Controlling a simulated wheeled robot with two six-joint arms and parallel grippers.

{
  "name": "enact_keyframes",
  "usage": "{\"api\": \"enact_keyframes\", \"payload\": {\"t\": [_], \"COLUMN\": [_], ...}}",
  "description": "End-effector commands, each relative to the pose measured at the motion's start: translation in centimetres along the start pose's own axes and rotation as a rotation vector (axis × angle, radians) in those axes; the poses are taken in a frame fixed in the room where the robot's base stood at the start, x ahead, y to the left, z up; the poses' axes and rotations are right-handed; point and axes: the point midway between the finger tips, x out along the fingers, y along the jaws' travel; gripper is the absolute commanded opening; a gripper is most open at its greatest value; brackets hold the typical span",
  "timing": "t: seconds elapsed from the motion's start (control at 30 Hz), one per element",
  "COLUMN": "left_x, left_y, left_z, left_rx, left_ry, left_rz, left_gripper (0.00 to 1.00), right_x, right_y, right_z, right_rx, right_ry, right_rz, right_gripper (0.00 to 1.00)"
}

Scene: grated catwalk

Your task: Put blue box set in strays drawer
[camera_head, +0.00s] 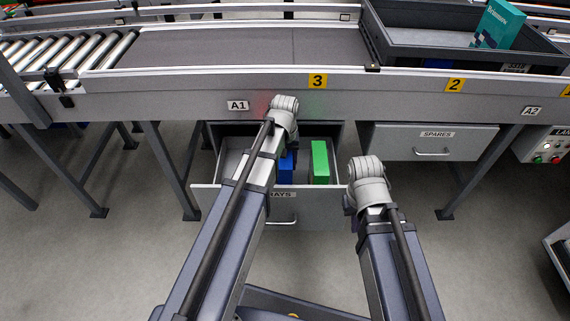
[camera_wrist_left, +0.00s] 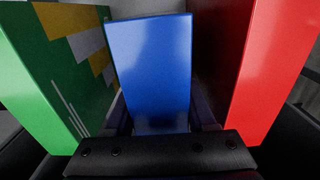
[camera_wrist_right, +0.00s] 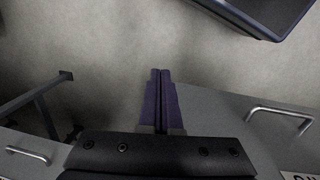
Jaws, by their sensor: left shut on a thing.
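The strays drawer (camera_head: 318,212) is pulled open under the conveyor; my left arm covers part of its label. The blue box (camera_head: 287,168) is upright inside it, partly hidden by my left arm. In the left wrist view the blue box (camera_wrist_left: 150,65) is between the fingers of my left gripper (camera_wrist_left: 162,118), which is shut on it. I cannot tell whether its bottom touches the drawer floor. My right gripper (camera_wrist_right: 161,100) is shut and empty, in front of and to the right of the drawer.
A green box (camera_head: 320,162) stands right of the blue box in the drawer. A red box (camera_wrist_left: 270,70) is on the blue box's other side. The spares drawer (camera_head: 470,142) is shut. A dark tray (camera_head: 425,52) on the conveyor holds a teal box (camera_head: 497,25).

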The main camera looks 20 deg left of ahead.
Motion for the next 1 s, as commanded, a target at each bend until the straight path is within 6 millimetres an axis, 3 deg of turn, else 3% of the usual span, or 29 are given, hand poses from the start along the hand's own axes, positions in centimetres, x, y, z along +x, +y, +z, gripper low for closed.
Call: {"api": "enact_keyframes", "payload": {"t": [0.07, 0.1, 0.33, 0.73, 1.0], "left_x": [0.4, 0.3, 0.2, -0.2, -2.7], "left_y": [0.0, 0.0, 0.0, 0.0, 0.0], "left_z": [0.0, 0.0, 0.0, 0.0, 0.0], "left_rx": [0.000, 0.000, 0.000, 0.000, 0.000], "left_ry": [0.000, 0.000, 0.000, 0.000, 0.000], "left_rz": [0.000, 0.000, 0.000, 0.000, 0.000], "left_gripper": [0.00, 0.59, 0.85, 0.86, 0.86], "right_x": [0.4, 0.3, 0.2, -0.2, -2.6], "right_y": [-0.1, 0.0, 0.0, 0.0, 0.2], "right_z": [0.0, 0.0, 0.0, 0.0, 0.2], "right_rx": [0.000, 0.000, 0.000, 0.000, 0.002], "right_ry": [0.000, 0.000, 0.000, 0.000, -0.001], "right_rz": [0.000, 0.000, 0.000, 0.000, -0.002], "right_gripper": [0.00, 0.00, 0.00, 0.00, 0.00]}}
